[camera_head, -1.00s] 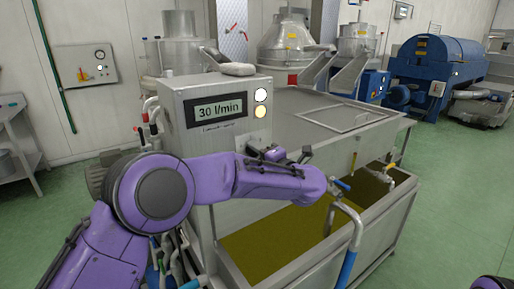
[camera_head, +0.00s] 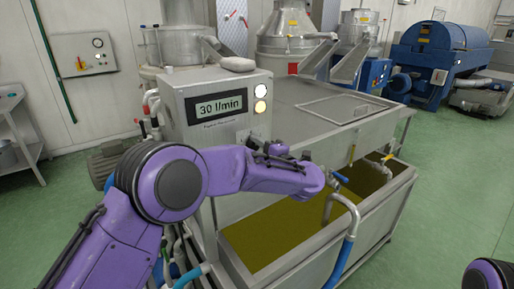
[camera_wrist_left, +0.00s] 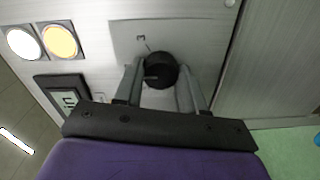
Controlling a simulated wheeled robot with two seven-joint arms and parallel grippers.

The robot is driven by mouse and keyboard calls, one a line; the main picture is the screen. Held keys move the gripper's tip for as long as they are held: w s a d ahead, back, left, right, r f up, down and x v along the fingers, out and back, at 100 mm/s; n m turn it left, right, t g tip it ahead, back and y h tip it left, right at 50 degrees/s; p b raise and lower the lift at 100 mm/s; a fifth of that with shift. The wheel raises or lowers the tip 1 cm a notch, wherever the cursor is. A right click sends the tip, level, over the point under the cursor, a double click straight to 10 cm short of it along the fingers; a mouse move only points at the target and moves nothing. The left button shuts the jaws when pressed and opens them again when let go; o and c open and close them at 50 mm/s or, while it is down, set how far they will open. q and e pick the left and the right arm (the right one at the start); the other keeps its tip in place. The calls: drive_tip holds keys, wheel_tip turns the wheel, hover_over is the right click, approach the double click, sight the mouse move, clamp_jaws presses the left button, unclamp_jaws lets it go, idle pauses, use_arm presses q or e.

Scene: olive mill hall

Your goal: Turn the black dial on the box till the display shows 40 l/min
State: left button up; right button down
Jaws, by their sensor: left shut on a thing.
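The grey metal box (camera_head: 182,118) stands at the corner of the long steel tank. Its display (camera_head: 220,106) reads 30 l/min; the display also shows, cut by my gripper, in the left wrist view (camera_wrist_left: 68,99). In the head view my purple left arm hides the dial. My right gripper is out of view.
Beside the display sit a white lamp (camera_head: 261,90) and a yellowish lamp (camera_head: 260,107). The open tank of oil (camera_head: 275,235) and a blue-handled tap (camera_head: 340,178) are close to my left arm. Green floor is free at right.

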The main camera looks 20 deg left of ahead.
use_arm(q)
drive_tip(key=shift+f, duration=0.1)
drive_tip(key=o, duration=1.1)
drive_tip(key=shift+c, duration=0.2)
drive_tip(key=shift+d, duration=0.15)
drive_tip(key=b+v, duration=0.3)
drive_tip(key=v, duration=0.7)
drive_tip(key=shift+s, duration=0.2)
drive_tip(key=shift+d, duration=0.1)
